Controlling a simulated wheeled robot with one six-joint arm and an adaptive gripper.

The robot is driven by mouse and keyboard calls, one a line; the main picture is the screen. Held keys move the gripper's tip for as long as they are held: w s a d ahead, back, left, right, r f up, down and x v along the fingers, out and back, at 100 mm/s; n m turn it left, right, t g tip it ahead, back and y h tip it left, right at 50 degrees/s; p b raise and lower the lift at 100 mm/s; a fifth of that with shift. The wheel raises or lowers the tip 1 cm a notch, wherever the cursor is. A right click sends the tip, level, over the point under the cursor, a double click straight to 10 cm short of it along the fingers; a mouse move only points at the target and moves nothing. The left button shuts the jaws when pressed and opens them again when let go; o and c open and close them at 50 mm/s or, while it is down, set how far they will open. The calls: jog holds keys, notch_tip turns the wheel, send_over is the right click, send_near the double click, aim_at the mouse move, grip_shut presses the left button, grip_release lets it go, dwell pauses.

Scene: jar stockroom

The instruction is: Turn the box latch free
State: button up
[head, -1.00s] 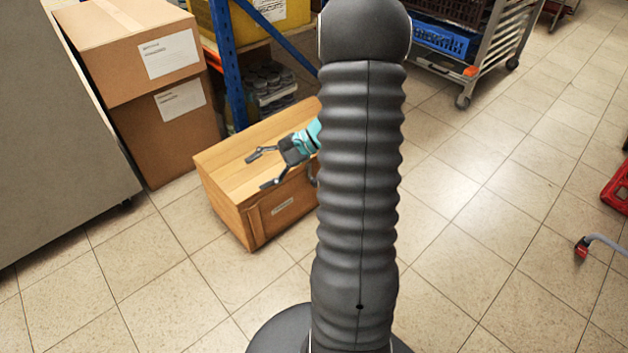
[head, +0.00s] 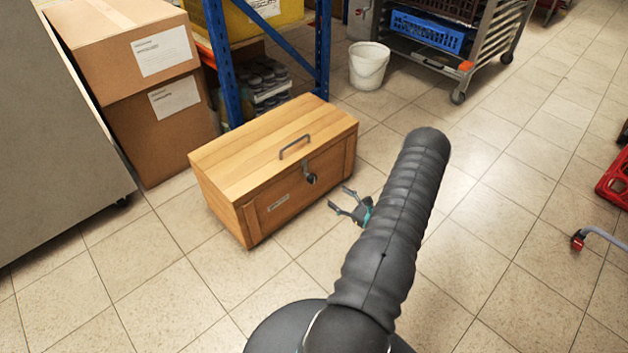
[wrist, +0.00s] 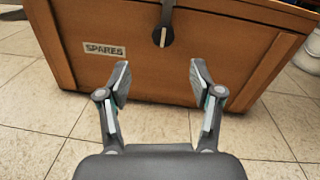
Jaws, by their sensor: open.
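The wooden box (head: 232,172) stands closed on the tiled floor, with a metal handle on its lid. Its latch (head: 310,179) is a dark turning piece on a metal plate, high on the front face. In the wrist view the latch (wrist: 163,36) hangs roughly upright at the top middle, right of a "SPARES" label (wrist: 104,49). My gripper (head: 340,198) is open and empty in front of the box, to the right of and below the latch in the head view. In the wrist view the open fingers (wrist: 158,75) point at the front face below the latch, not touching it.
Cardboard boxes (head: 125,60) and a blue rack (head: 222,60) stand behind the box. A white bucket (head: 368,68) is behind it to the right, near a wheeled rack (head: 470,50). A grey cabinet (head: 45,130) is at left. The floor in front is clear.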

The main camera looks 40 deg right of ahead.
aim_at(314, 180)
jog(key=w, duration=0.8)
jog(key=w+a, duration=0.1)
jog(key=w, duration=0.4)
jog(key=shift+w+a+f+p, duration=0.1)
jog(key=shift+f+p, duration=0.2)
jog(key=shift+f, duration=0.1)
jog(key=c, duration=1.1)
